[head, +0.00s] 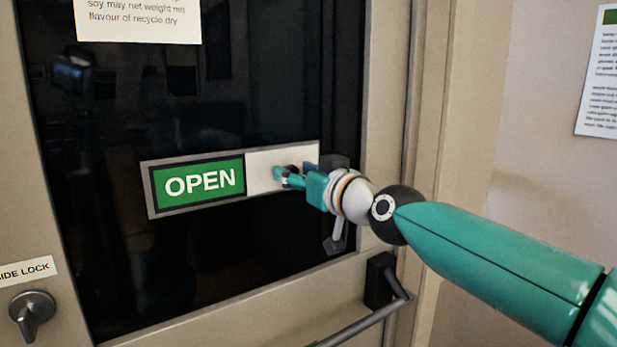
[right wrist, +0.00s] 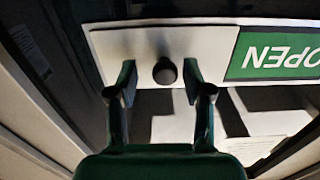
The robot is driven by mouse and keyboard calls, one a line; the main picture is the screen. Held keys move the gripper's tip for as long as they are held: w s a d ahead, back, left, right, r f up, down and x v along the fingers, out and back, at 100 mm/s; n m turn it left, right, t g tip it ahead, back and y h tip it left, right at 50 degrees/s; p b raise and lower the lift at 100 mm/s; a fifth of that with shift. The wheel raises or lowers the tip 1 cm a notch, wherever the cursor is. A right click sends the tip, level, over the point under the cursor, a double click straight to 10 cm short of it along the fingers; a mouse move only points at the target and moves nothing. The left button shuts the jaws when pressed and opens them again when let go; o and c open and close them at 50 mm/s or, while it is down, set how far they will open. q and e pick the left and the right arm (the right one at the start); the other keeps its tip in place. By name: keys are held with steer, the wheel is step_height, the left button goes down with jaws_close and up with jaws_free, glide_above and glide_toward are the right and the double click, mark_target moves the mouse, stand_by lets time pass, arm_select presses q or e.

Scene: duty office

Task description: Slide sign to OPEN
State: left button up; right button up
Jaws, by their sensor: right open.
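The sliding sign (head: 150,190) is on the dark glass of the door, in a grey frame. Its green panel (head: 198,184) with the white word OPEN shows at the left, and a pale cover plate (head: 262,165) fills the right part. In the right wrist view the sign appears upside down, with the green panel (right wrist: 275,55) at the right. A dark round knob (right wrist: 165,71) stands on the pale plate (right wrist: 140,45). My right gripper (head: 283,178) is at the plate. Its fingers (right wrist: 160,84) are open, one on each side of the knob, with gaps visible. My left gripper is not in view.
A door handle bar (head: 365,322) runs below right of the sign. A lever (head: 335,238) is behind my right wrist. A turn knob (head: 32,308) under a SIDE LOCK label (head: 25,271) is at lower left. Paper notices hang above (head: 138,15) and on the right wall (head: 600,90).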

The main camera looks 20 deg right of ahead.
steer(key=v, duration=1.2)
